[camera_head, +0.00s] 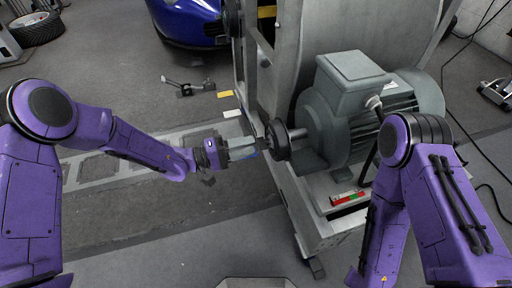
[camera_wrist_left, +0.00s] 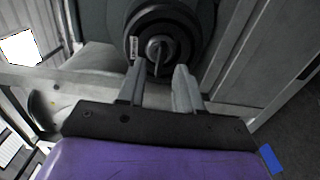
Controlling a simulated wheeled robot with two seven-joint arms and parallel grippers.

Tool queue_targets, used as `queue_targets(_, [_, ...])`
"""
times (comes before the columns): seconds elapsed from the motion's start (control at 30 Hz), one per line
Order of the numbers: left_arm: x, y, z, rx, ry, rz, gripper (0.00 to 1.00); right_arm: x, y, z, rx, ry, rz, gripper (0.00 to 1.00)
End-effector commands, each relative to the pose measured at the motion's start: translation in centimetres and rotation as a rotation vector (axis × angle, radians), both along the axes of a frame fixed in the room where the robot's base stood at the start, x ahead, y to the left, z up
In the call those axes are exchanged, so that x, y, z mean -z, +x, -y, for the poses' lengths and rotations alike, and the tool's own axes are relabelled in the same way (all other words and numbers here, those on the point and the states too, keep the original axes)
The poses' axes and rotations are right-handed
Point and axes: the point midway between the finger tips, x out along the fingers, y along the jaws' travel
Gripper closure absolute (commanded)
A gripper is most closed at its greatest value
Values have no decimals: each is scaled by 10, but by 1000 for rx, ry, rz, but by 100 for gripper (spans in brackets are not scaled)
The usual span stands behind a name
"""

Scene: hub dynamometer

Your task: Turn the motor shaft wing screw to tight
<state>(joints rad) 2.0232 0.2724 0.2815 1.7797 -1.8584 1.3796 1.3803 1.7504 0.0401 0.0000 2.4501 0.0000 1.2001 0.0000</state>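The grey electric motor (camera_head: 362,112) stands on a metal cabinet, with its dark round shaft hub (camera_head: 278,140) facing left. In the left wrist view the hub (camera_wrist_left: 187,27) is a set of dark rings, with the small wing screw (camera_wrist_left: 158,53) at its centre. The screw's thin wing looks nearly upright there. My left gripper (camera_head: 258,149) is in front of the hub, and in the wrist view its two fingers (camera_wrist_left: 159,72) stand apart on either side of the screw, with visible gaps. Contact is not visible. My right gripper is out of view.
A tall grey panel (camera_head: 318,40) rises behind the hub. A blue car (camera_head: 190,22) and a tyre (camera_head: 36,28) are farther back. The floor left of the cabinet is mostly clear.

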Motion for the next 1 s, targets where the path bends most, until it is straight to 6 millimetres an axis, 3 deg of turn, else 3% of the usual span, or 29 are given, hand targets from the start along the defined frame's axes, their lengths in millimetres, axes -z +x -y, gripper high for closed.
queue_targets(0.2, [2,9,29,0,1,0,65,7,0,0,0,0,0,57])
queue_targets(0.5, [1,10,33,-1,1,-1,65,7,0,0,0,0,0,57])
queue_targets(0.6, [1,10,33,-1,1,-1,97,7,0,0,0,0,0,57])
queue_targets(0.63, [1,10,33,-1,1,-1,100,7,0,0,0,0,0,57])
queue_targets(1.0, [1,10,33,0,14,37,100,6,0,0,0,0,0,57])
